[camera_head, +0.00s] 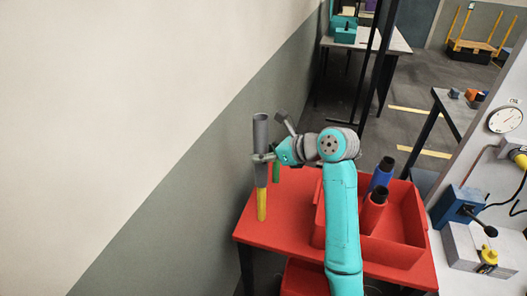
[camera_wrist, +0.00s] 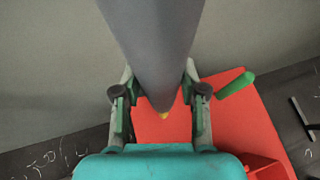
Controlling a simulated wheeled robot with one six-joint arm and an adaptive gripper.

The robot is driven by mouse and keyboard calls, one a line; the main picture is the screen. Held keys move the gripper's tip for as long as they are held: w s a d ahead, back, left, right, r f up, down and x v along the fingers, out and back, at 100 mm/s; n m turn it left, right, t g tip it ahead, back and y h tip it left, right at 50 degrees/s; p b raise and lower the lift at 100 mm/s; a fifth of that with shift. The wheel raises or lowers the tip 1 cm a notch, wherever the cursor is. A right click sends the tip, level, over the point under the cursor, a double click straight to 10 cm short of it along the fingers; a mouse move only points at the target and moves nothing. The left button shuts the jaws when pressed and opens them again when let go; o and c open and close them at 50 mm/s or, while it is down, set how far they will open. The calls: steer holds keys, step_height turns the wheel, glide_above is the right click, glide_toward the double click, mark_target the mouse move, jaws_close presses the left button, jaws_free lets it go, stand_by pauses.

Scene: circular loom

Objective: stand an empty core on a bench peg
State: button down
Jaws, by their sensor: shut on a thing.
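My gripper (camera_head: 265,157) is shut on a grey tubular core (camera_head: 261,130), which stands upright over the left part of the red bench (camera_head: 295,195). The core (camera_wrist: 155,40) fills the upper middle of the wrist view, with the gripper's fingers (camera_wrist: 160,95) on either side of it. A yellow peg (camera_head: 262,206) shows directly below the core, and a bit of it (camera_wrist: 163,115) shows at the core's far end. I cannot tell whether the core is around the peg or just above it. A green peg (camera_head: 276,173) stands close by, clear of the core (camera_wrist: 236,84).
A red open bin (camera_head: 408,235) on the bench's right holds a blue bobbin (camera_head: 382,175) and a red bobbin (camera_head: 373,212) with dark tops. A wall is close on the left. A machine with a gauge (camera_head: 505,120) stands at the right.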

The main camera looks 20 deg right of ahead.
mark_target(264, 182)
steer(key=shift+f, duration=0.6)
stand_by(0.3)
steer(key=shift+f, duration=2.45)
steer(key=shift+f, duration=2.55)
